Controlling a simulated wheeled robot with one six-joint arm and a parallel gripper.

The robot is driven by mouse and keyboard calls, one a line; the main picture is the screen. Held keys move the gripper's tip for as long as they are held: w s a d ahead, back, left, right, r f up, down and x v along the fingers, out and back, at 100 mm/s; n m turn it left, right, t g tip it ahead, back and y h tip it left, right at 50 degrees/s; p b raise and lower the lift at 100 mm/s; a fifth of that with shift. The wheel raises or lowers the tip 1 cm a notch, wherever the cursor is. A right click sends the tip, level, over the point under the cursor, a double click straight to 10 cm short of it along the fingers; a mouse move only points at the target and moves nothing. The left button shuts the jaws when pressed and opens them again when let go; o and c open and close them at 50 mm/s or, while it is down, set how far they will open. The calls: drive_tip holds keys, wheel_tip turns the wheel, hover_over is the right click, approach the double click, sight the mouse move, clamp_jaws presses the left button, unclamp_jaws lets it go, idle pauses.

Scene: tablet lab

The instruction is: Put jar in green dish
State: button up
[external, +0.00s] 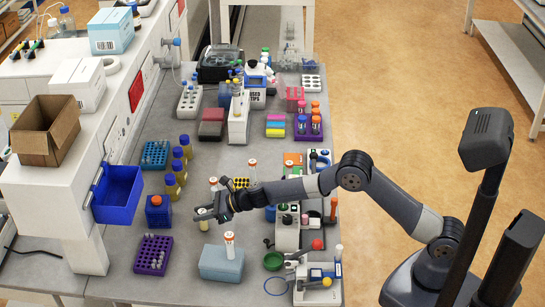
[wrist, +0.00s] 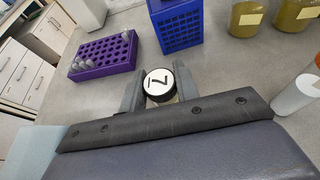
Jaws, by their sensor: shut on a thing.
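The jar (wrist: 159,83) has a dark lid with a white, marked top and sits between my fingertips in the wrist view. My gripper (wrist: 158,92) is shut on it, one finger on each side. In the external view my gripper (external: 207,213) is at the left end of my outstretched arm, with the pale body of the jar (external: 204,225) just below it. I cannot tell whether the jar touches the bench. The small round green dish (external: 273,261) lies on the bench to the right and nearer the front, and looks empty. It is out of the wrist view.
A light blue box (external: 221,263) with a white orange-capped bottle (external: 229,245) on it stands between jar and dish. A purple tube rack (external: 153,254), a blue rack (external: 158,211) and several yellow-brown bottles (external: 172,186) stand left. A red item (external: 317,244) lies right of the dish.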

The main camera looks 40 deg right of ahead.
drive_tip(key=shift+f, duration=0.1)
drive_tip(key=shift+f+b, duration=0.15)
drive_tip(key=shift+b, duration=0.15)
drive_tip(key=o, duration=1)
drive_tip(key=shift+o, duration=0.2)
drive_tip(key=r+b+v, duration=0.1)
drive_tip(key=b+v, duration=0.2)
drive_tip(key=v, duration=0.8)
drive_tip(key=shift+w+a+r, duration=0.25)
drive_tip(key=shift+a+r, duration=0.05)
drive_tip(key=shift+r, duration=0.05)
